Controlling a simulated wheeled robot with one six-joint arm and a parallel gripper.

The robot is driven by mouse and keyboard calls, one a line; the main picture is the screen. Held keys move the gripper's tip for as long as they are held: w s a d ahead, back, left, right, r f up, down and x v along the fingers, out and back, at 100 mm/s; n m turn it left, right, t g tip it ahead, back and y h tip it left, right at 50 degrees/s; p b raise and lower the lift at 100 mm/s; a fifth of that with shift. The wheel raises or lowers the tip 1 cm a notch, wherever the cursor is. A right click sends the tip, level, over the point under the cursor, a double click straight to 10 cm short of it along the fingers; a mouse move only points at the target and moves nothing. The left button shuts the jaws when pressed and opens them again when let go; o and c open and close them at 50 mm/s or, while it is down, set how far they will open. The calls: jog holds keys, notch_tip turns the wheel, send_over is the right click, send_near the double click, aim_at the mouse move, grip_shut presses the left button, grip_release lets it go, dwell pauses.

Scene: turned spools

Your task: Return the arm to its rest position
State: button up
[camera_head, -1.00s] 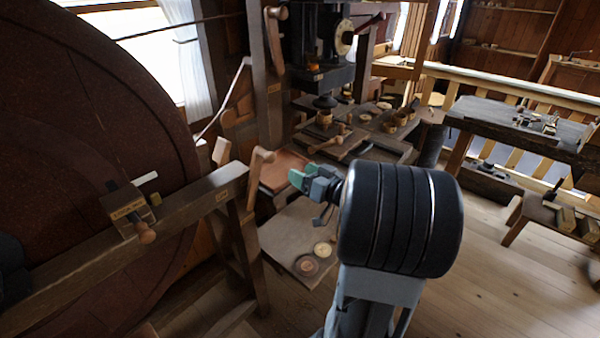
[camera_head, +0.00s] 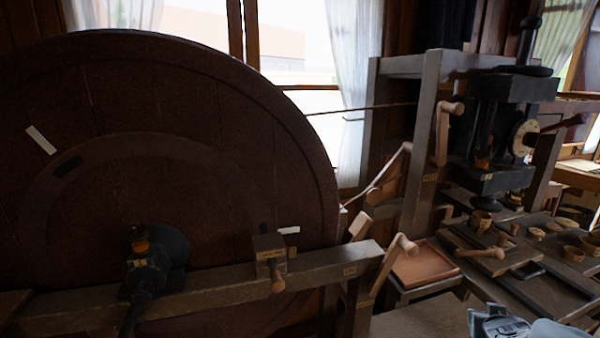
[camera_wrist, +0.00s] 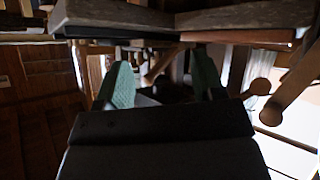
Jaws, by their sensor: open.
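My gripper shows in the wrist view (camera_wrist: 166,84), with its two green fingers spread apart. It is open, and I see nothing held between the fingers. In the head view only a grey part of my arm shows at the bottom right edge. The fingertips cannot be made out there, and the rest of the arm is out of the picture.
A huge dark wheel (camera_head: 230,160) fills the left, behind a wooden beam (camera_head: 215,283). A black press (camera_head: 500,130) stands at the right. A bench there holds wooden bowls (camera_head: 572,254) and a mallet (camera_head: 482,252). A reddish tray (camera_head: 422,265) lies left of it.

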jog(key=s+a+r+n+g+y, duration=0.1)
jog(key=s+a+g+y, duration=0.1)
jog(key=a, duration=0.7)
jog(key=s+a+r+n+g+y, duration=0.1)
jog(key=s+a, duration=0.3)
jog(key=a, duration=0.5)
jog(key=s+a+r+n+g+y+p, duration=0.1)
jog(key=s+a+r+n+g+y, duration=0.1)
jog(key=a, duration=0.7)
jog(key=shift+s+a+g+y, duration=0.25)
jog(key=shift+s+g+y, duration=0.15)
jog(key=shift+s+y, duration=0.2)
jog(key=shift+c, duration=0.2)
